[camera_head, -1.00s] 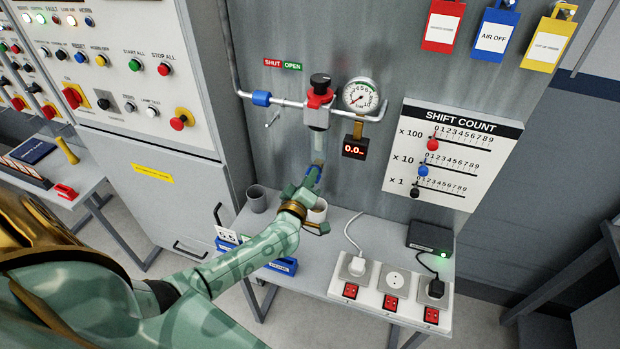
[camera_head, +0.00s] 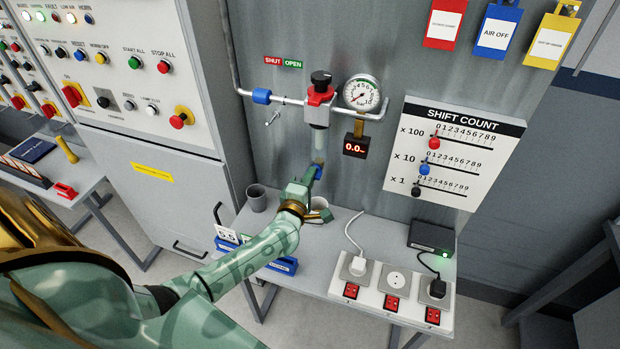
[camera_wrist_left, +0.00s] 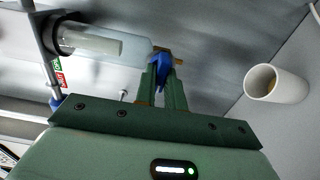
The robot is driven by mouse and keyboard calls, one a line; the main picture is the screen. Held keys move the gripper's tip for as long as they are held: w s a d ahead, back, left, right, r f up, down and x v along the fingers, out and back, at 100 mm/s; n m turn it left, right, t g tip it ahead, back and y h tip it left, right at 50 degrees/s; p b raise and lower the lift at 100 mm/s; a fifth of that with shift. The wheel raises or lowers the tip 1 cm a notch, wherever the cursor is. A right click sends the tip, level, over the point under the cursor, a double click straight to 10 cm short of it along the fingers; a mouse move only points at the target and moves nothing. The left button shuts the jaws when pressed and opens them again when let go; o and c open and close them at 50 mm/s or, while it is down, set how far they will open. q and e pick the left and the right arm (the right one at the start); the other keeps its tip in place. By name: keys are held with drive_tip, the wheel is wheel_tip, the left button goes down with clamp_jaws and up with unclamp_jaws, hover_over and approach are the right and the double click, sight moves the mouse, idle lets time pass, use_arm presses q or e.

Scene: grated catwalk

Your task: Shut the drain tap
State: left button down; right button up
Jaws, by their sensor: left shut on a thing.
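The drain tap is a small blue handle (camera_head: 317,172) with a brass-coloured body (camera_head: 319,162) under the clear filter bowl (camera_head: 319,143). My left gripper (camera_head: 314,174) reaches up to it from below left. In the left wrist view, its two green fingers (camera_wrist_left: 162,78) are shut on the blue handle (camera_wrist_left: 163,62), beside the lower end of the clear bowl (camera_wrist_left: 122,47). The fingers hide part of the handle, so I cannot tell its exact angle. My right gripper is not in view.
A white cup (camera_head: 319,206) stands on the bench just below my left gripper; it shows in the wrist view too (camera_wrist_left: 276,85). A grey cup (camera_head: 257,199) stands to the left. A pressure gauge (camera_head: 361,93) and red-collared regulator (camera_head: 320,96) sit above. A socket strip (camera_head: 392,290) lies right.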

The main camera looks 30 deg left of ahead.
use_arm(q)
drive_tip(key=shift+f, duration=0.1)
idle(0.3)
drive_tip(key=c, duration=1.5)
unclamp_jaws()
drive_tip(key=shift+s, duration=0.15)
drive_tip(key=v, duration=1.6)
drive_tip(key=shift+s, duration=0.1)
